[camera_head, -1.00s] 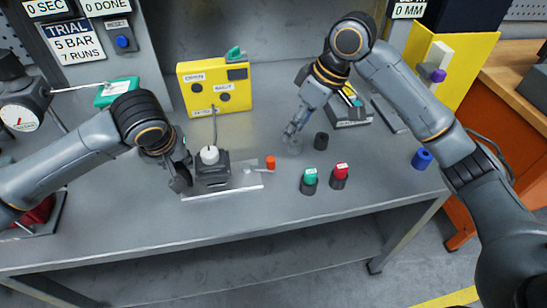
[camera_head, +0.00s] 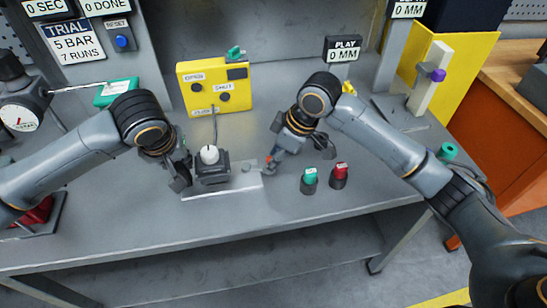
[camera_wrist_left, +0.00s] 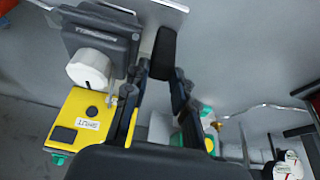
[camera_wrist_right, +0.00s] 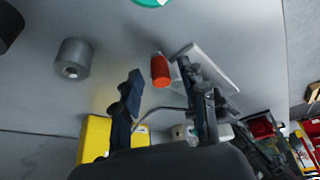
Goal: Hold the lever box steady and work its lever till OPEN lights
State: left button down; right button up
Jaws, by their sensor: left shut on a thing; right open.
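The lever box (camera_head: 212,174) is a dark grey block with a white round knob on top, upright on a pale plate (camera_head: 225,192). My left gripper (camera_head: 182,174) is shut on its left side; the left wrist view shows the box (camera_wrist_left: 103,40) beside the fingers. The lever's orange-red tip (camera_wrist_right: 160,70) extends to the right of the box. My right gripper (camera_wrist_right: 163,84) is open, with the tip between or just beyond its fingers; contact cannot be told. A yellow panel (camera_head: 214,76) behind bears OPEN and SHUT labels; its round lamps look dark.
A green-topped button (camera_head: 310,180) and a red-topped button (camera_head: 340,175) stand right of my right gripper. A grey cylinder (camera_wrist_right: 75,58) stands near it. A cable runs from the yellow panel to the box. The table front is clear.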

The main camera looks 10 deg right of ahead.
jog(key=shift+a+f, duration=0.15)
jog(key=shift+f, duration=0.2)
grip_shut()
